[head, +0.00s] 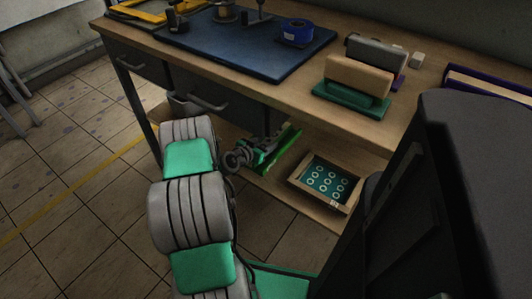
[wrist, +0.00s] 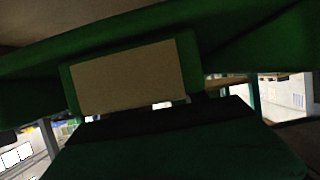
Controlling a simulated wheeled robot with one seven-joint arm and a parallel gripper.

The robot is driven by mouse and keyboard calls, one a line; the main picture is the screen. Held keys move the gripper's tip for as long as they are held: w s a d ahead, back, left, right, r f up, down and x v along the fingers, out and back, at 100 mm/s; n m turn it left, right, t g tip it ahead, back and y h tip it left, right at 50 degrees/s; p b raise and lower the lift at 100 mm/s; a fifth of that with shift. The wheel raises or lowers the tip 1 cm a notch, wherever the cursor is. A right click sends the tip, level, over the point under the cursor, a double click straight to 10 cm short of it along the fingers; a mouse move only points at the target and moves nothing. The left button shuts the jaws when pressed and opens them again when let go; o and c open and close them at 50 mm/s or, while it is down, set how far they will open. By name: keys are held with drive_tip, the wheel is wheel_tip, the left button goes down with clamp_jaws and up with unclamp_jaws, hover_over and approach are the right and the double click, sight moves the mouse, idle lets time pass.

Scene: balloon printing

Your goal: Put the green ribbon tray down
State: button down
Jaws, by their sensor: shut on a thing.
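The green ribbon tray (head: 289,145) shows as a narrow bright green strip at the lower shelf of the bench, left of the wooden box. My gripper (head: 264,152) reaches in under the tabletop and is shut on it. My wrist hides much of the tray, and I cannot tell whether it touches the shelf. In the wrist view, the tray's green body (wrist: 225,45) spans the picture close to the camera, with a tan panel (wrist: 130,76) in the middle. The fingertips are not clear there.
The lower shelf (head: 268,183) has a wooden box (head: 350,202) with several white rings. The tabletop edge and drawers (head: 210,97) overhang my arm. Above are a blue mat (head: 235,45), a blue roll (head: 297,31) and a green holder with a tan block (head: 358,78).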

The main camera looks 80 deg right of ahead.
drive_tip(key=shift+w+d+f, duration=0.15)
drive_tip(key=shift+d+f, duration=0.2)
drive_tip(key=shift+f, duration=0.05)
drive_tip(key=shift+d+f+b, duration=0.2)
drive_tip(key=shift+f+b, duration=0.55)
drive_tip(key=shift+f, duration=0.9)
drive_tip(key=shift+f, duration=0.1)
drive_tip(key=shift+f, duration=0.15)
drive_tip(key=c, duration=0.6)
unclamp_jaws()
